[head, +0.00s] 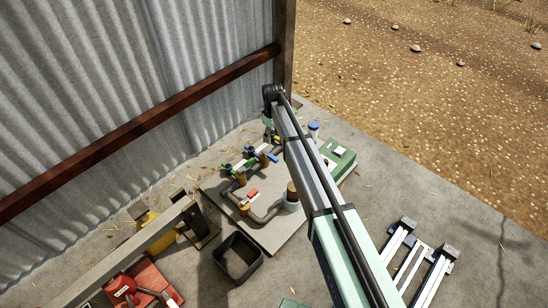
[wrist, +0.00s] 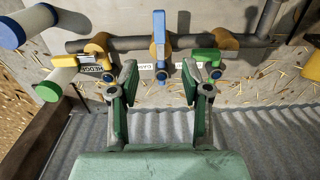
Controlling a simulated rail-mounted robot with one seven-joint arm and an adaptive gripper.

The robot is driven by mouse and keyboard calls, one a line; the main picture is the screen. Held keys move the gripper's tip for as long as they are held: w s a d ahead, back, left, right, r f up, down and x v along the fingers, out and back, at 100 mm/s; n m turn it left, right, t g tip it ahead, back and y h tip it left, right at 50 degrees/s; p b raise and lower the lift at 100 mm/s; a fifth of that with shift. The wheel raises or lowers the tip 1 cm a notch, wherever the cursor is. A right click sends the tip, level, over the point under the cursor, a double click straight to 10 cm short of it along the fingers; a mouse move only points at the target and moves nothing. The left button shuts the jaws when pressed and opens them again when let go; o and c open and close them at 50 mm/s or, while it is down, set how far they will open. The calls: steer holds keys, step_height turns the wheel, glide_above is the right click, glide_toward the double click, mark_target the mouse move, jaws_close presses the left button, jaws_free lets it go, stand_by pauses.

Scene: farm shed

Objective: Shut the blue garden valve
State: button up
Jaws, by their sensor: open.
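The blue garden valve's lever (wrist: 159,32) shows in the wrist view, standing lengthwise across the dark horizontal pipe (wrist: 125,44). A white label beginning "GA" (wrist: 148,67) lies beside it, partly hidden. My gripper (wrist: 159,72) is open and empty, with one green-padded finger on each side of the lower end of the blue valve. I cannot tell whether either finger touches it. In the head view a blue lever (head: 274,158) shows on the pipe board beside my arm; my gripper is mostly hidden there behind the arm.
A yellow lever (wrist: 63,61) by a "HEDGE" label (wrist: 97,67) is to the left and a green lever (wrist: 206,55) to the right, both close to my fingers. The board (head: 270,238) stands near a corrugated wall (head: 150,70). A black bin (head: 238,258) sits in front.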

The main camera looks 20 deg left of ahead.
mark_target(273, 157)
step_height(273, 157, down, 14)
steer(key=b, duration=0.5)
steer(key=shift+f, duration=0.15)
jaws_close()
